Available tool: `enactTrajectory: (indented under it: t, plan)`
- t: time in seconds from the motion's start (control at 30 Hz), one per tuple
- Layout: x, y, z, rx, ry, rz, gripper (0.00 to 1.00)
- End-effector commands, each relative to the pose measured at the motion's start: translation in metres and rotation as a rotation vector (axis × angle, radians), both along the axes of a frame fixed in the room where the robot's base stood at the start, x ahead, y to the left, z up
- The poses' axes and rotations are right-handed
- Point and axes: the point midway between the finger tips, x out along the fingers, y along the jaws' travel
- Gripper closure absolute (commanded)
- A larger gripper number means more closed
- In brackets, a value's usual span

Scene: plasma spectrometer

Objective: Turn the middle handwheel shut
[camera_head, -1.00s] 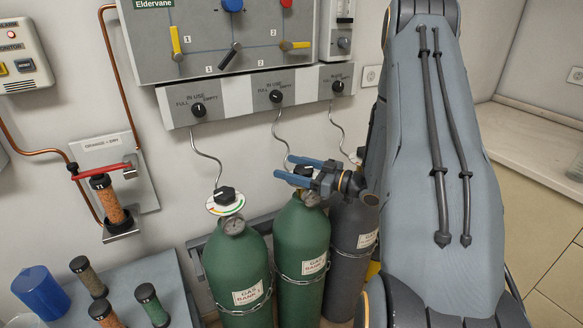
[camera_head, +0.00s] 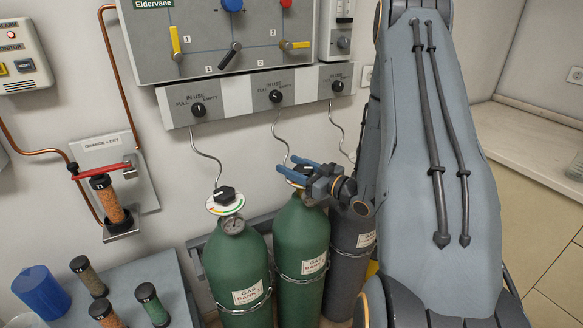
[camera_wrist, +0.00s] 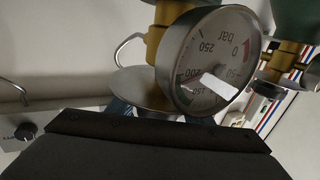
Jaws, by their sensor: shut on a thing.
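The middle green gas cylinder (camera_head: 300,237) stands upright between the left green one and the dark one. Its black handwheel (camera_head: 304,168) sits on top and is mostly hidden by my gripper (camera_head: 294,165). The blue fingers lie at both sides of the handwheel and are shut on it. In the wrist view, a round pressure gauge (camera_wrist: 215,60) marked "bar" and a pale round plate (camera_wrist: 143,92) show close ahead. The blue fingers are mostly hidden there behind the dark gripper body.
The left green cylinder (camera_head: 236,270) has its own black handwheel (camera_head: 224,194). The dark cylinder (camera_head: 349,262) stands close at right, partly behind my arm. A panel with black knobs (camera_head: 265,96) is above. Thin hoses run down the wall. Several small bottles stand at lower left.

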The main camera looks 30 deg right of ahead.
Motion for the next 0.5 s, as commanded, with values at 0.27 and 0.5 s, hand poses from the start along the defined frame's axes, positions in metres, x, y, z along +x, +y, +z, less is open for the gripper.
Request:
enactTrajectory:
  t: [0.27, 0.5]
  plan:
    - [0.003, -0.007, -0.001, 0.000, 0.001, -0.256, 0.77]
    - [0.004, -0.015, -0.001, -0.001, -0.001, -0.481, 0.77]
